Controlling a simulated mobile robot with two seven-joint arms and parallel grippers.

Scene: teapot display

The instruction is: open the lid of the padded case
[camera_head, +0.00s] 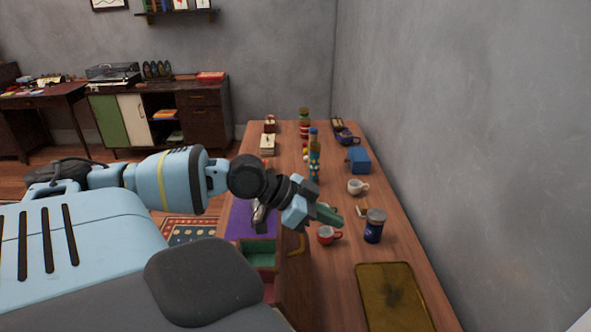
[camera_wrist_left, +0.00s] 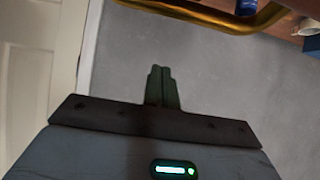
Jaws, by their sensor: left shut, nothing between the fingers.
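I cannot pick out the padded case for sure. A blue box-like object (camera_head: 358,160) stands on the wooden table by the wall, too small to tell whether it is padded or has a lid. My right gripper is not in view.
The wooden table (camera_head: 345,285) runs along the grey wall. A dark blue jar (camera_head: 374,228), a white cup (camera_head: 357,187) and a golden tray (camera_head: 392,298) are on it. Purple and green compartments (camera_head: 258,258) are beside the table's left edge. A golden bar (camera_wrist_left: 225,20) crosses the wrist view.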

